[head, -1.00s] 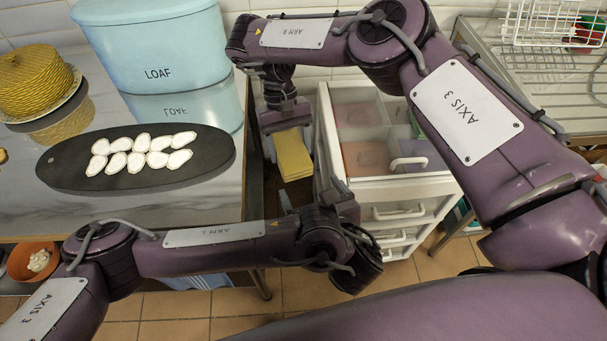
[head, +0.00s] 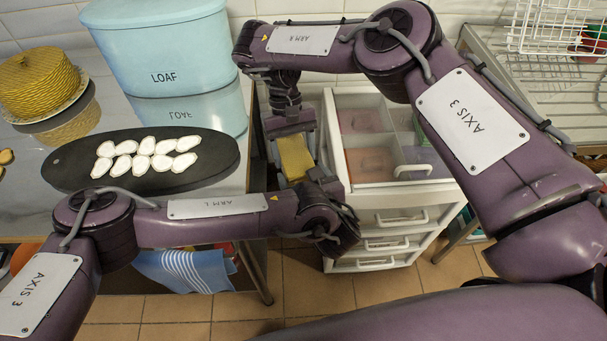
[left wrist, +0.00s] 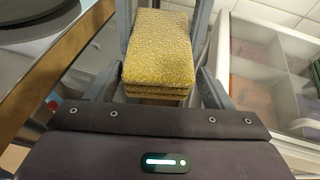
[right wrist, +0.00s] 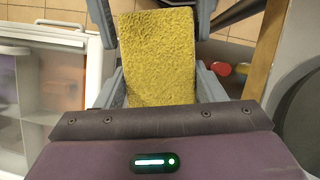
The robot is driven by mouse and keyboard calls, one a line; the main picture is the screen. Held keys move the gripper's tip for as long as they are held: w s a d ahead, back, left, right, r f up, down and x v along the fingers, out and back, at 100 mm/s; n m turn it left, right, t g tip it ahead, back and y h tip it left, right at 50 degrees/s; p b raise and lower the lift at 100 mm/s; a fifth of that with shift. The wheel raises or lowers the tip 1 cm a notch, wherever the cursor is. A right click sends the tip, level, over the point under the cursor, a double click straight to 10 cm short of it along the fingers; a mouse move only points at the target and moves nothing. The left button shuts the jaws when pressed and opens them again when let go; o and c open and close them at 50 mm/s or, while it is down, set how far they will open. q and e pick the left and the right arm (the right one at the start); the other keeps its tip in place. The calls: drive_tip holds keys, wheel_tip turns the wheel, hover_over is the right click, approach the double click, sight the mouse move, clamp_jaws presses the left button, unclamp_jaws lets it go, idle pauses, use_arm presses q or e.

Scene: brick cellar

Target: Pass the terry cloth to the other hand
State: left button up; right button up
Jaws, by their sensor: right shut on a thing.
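The terry cloth (head: 296,158) is yellow and folded into a thick pad. In the head view it hangs below my right gripper (head: 294,142), which is shut on it. The cloth fills the space between the right fingers in the right wrist view (right wrist: 157,60). My left gripper (head: 301,178) is open just below, at the cloth's lower end. In the left wrist view the cloth (left wrist: 160,45) lies between the left fingers, with its stacked layers facing the camera and narrow gaps at its sides. The left fingertips are partly hidden in the head view.
A white drawer cart (head: 385,190) stands close to the right of both grippers. A striped towel (head: 185,268) hangs below.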

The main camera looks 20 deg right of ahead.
use_arm(q)
drive_tip(key=c, duration=0.5)
drive_tip(key=shift+c, duration=0.4)
use_arm(e)
drive_tip(key=o, duration=1)
drive_tip(key=shift+c, duration=0.2)
